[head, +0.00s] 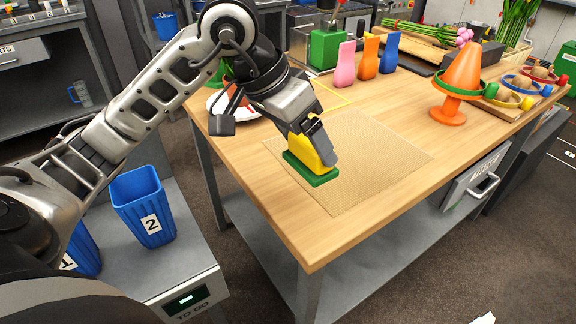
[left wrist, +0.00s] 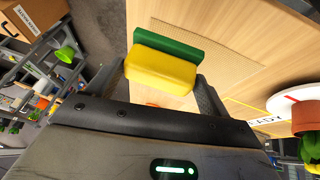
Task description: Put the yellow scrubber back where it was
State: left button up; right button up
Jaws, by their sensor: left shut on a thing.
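The yellow scrubber (head: 312,153) has a yellow body on a green base. My left gripper (head: 318,140) is shut on its yellow body, with the green side facing down. The scrubber is over the left part of a beige textured mat (head: 375,165); I cannot tell whether it touches the mat. In the left wrist view the scrubber (left wrist: 160,68) sits between both fingers. A yellow outline (head: 340,97) is marked on the table behind the mat, partly hidden by my left gripper. My right gripper is not in view.
A white plate (head: 215,104) lies left of the gripper, partly hidden. Pink (head: 345,64), orange (head: 370,57) and blue (head: 390,53) upright objects stand behind the outline. An orange cone (head: 464,70) with a green ring stands at right. The mat's right part is clear.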

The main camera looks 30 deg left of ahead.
pick_arm(q)
jog(key=a+f, duration=0.2)
jog(key=w+a+f, duration=0.1)
jog(key=a+f, duration=0.1)
jog(key=f, duration=0.1)
jog(key=shift+a+f+b, duration=0.1)
jog(key=shift+f+b, duration=0.15)
jog(key=shift+b, duration=0.1)
jog(key=shift+a+f, duration=0.2)
jog(key=shift+f, duration=1.6)
jog(key=o, duration=0.5)
jog(key=shift+f, duration=0.1)
jog(key=o, duration=0.4)
